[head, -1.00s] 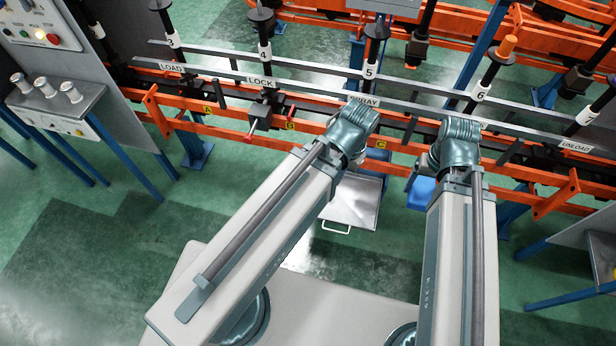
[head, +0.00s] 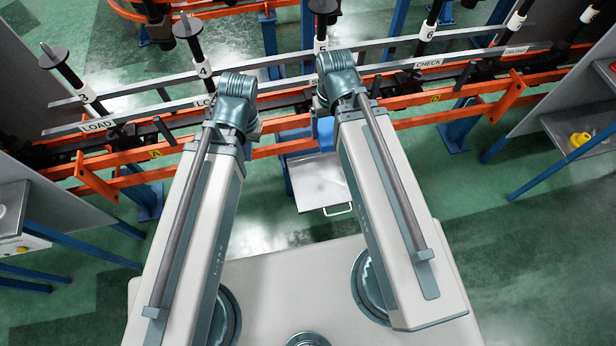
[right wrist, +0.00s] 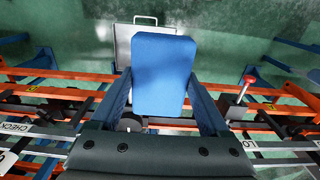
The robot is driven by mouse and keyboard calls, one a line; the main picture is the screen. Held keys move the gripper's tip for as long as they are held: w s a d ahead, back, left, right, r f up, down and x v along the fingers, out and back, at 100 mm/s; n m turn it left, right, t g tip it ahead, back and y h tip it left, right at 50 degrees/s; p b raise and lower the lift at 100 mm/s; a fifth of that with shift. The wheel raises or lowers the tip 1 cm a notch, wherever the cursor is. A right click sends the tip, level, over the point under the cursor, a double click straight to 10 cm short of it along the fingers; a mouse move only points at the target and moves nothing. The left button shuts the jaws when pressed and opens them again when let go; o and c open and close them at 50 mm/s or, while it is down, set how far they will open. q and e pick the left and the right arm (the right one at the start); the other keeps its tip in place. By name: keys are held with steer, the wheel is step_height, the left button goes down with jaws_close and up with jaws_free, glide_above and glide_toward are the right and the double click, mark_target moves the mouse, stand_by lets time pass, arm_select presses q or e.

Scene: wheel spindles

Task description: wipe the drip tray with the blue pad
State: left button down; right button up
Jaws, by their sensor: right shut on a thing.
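The drip tray (head: 318,190) is a flat silver tray with a wire handle, low in front of the orange rails in the head view. It also shows in the right wrist view (right wrist: 124,42), partly hidden behind the blue pad (right wrist: 160,70). My right gripper (right wrist: 160,92) is shut on the pad, one finger at each side. In the head view the pad (head: 325,138) is mostly hidden by my right wrist, near the tray's back edge; I cannot tell whether they touch. My left gripper (head: 252,130) is left of the tray; its fingers are hidden.
Orange rails (head: 405,122) and a grey labelled bar (head: 150,114) cross behind the tray, with black spindles (head: 200,68) standing along them. A side bench (head: 570,130) with a yellow item stands at right. Green floor is open in front of the tray.

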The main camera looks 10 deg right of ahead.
steer(key=w+f+b, duration=0.3)
steer(key=f+b, duration=1.4)
steer(key=w+f+b, duration=0.4)
steer(key=f+b, duration=1.4)
steer(key=w+f+b, duration=0.4)
steer(key=f+b, duration=1.4)
steer(key=shift+w+f, duration=0.2)
steer(key=shift+w, duration=0.05)
steer(key=shift+d+f, duration=0.1)
